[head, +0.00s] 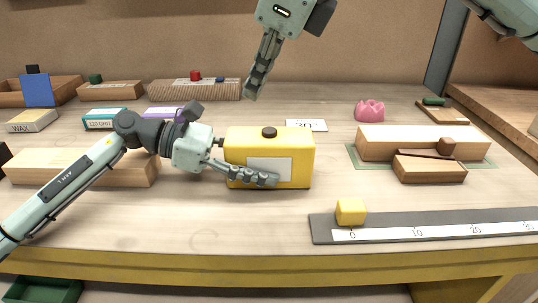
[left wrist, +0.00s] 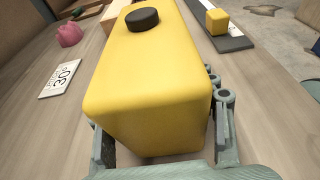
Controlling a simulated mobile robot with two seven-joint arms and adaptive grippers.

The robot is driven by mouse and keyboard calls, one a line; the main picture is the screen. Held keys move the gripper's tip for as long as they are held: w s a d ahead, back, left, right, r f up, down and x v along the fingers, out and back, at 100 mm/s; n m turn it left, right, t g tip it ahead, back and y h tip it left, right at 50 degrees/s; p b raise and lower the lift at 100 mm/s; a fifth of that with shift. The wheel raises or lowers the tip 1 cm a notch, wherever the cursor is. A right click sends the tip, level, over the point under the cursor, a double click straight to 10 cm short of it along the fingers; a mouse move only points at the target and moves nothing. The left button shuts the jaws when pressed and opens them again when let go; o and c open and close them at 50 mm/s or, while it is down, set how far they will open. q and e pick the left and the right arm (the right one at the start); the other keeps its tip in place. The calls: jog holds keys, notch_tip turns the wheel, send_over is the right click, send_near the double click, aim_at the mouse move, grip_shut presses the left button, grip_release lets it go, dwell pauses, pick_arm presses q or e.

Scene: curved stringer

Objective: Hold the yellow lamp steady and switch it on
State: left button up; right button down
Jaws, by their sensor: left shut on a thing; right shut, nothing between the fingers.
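The yellow lamp (head: 300,143) is a box with a dark round button (head: 269,132) on top and a pale label on its front. It stands upright on the workbench. The lamp (left wrist: 150,75) and its button (left wrist: 142,19) also show in the left wrist view. My left gripper (head: 250,165) is shut on the lamp, with one finger across the front label; the other is mostly hidden behind the lamp in the head view. My right gripper (head: 251,96) points down, shut and empty, above and slightly left of the button, apart from it. Whether the lamp is lit cannot be told.
A yellow cube (head: 351,211) sits on a grey ruler strip (head: 430,230) at front right. Wooden blocks (head: 415,143) lie right on a green mat. A card (head: 306,125) and pink flower-shaped thing (head: 369,110) are behind. A wooden block (head: 60,168) lies left.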

aim_at(271, 140)
jog(key=shift+w+d+f+n+t+y, duration=0.1)
jog(key=shift+d+f+n+t+y, duration=0.35)
jog(key=shift+f, duration=0.45)
jog(key=shift+s+d+f+n+t+y, duration=0.1)
jog(key=shift+d+f+n+t+y, duration=0.35)
jog(key=shift+f, duration=0.5)
jog(key=shift+w+d+f+n+t+y, duration=0.1)
jog(key=shift+d+f+n+t+y, duration=0.15)
jog(key=shift+f+t, duration=0.5)
jog(key=shift+f, duration=0.2)
jog(key=shift+f, duration=0.4)
jog(key=shift+r, duration=0.45)
